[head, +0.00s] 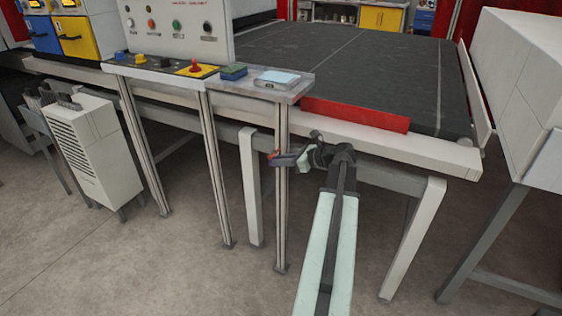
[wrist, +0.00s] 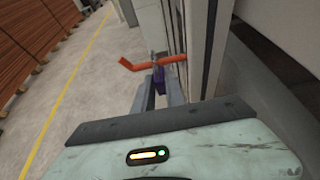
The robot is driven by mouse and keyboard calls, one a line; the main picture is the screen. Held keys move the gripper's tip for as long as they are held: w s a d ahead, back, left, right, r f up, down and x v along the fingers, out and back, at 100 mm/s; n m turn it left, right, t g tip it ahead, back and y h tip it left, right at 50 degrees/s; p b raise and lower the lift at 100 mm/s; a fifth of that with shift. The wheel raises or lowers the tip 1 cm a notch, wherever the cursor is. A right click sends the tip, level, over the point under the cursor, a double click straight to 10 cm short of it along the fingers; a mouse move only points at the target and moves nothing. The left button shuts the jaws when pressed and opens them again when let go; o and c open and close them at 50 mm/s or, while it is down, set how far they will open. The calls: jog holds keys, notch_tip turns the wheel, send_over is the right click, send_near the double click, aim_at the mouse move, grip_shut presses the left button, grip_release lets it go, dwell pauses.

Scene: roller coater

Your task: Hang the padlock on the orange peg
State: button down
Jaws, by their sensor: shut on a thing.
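The orange peg (wrist: 172,59) sticks out sideways from a pale upright post in the wrist view and has an upturned tip at its left end. The padlock's grey shackle crosses the peg's line in this view. I cannot tell whether the peg passes through the shackle or only lies in front of it. In the head view my gripper (head: 294,159) is beside the post, close to the peg (head: 273,154); the padlock is not clear there.
The upright post (head: 281,215) carries a small shelf (head: 295,94) with a light blue box and a blue-green block above my gripper. The coater's conveyor bed (head: 370,75) and its white frame rail stand behind. Open floor (head: 180,275) lies to the left.

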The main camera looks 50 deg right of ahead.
jog(key=c, duration=1.3)
grip_release()
